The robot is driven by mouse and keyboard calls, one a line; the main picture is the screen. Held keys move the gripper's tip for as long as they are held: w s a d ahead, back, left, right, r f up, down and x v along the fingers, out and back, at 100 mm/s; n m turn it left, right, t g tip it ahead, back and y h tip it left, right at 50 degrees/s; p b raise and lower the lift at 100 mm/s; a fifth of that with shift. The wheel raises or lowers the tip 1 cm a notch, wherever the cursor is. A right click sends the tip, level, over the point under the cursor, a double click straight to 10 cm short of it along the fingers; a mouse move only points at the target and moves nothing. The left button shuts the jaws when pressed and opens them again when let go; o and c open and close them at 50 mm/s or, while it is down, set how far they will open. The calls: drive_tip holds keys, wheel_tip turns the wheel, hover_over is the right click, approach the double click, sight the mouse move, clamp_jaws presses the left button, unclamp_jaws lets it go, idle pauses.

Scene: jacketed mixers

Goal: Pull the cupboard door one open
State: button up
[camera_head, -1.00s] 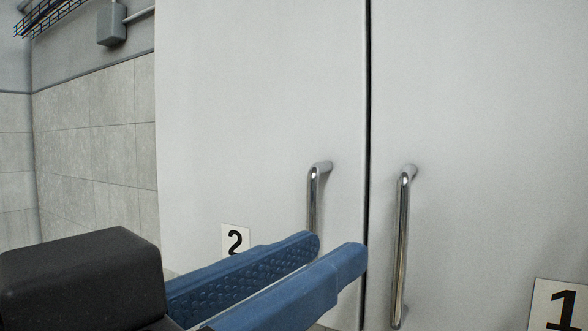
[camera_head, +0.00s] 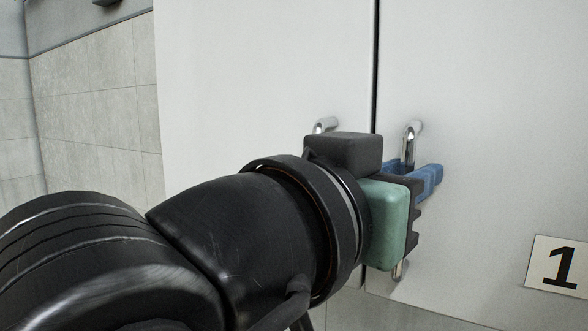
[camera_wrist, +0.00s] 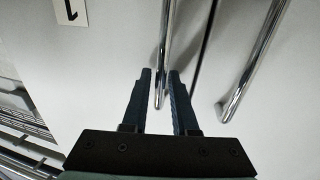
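Cupboard door one (camera_head: 490,130) is the pale panel on the right, marked by a "1" label (camera_head: 557,266). It looks shut, with a thin dark gap along its left edge. Its vertical chrome bar handle (camera_head: 411,133) shows above and below my gripper (camera_head: 430,182), whose blue fingers are at the bar's height. In the wrist view, door one's handle (camera_wrist: 168,35) runs between the two dark fingers of my gripper (camera_wrist: 159,72). The fingers are apart, one on each side of the bar. My wrist hides the handle's middle in the head view.
The other door (camera_head: 250,80) stands left of the gap and looks shut. Its handle (camera_head: 326,125) is mostly hidden behind my arm; it shows as a second bar (camera_wrist: 250,65) beside my gripper in the wrist view. A tiled wall (camera_head: 90,120) is at the far left.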

clamp_jaws()
idle(1.5)
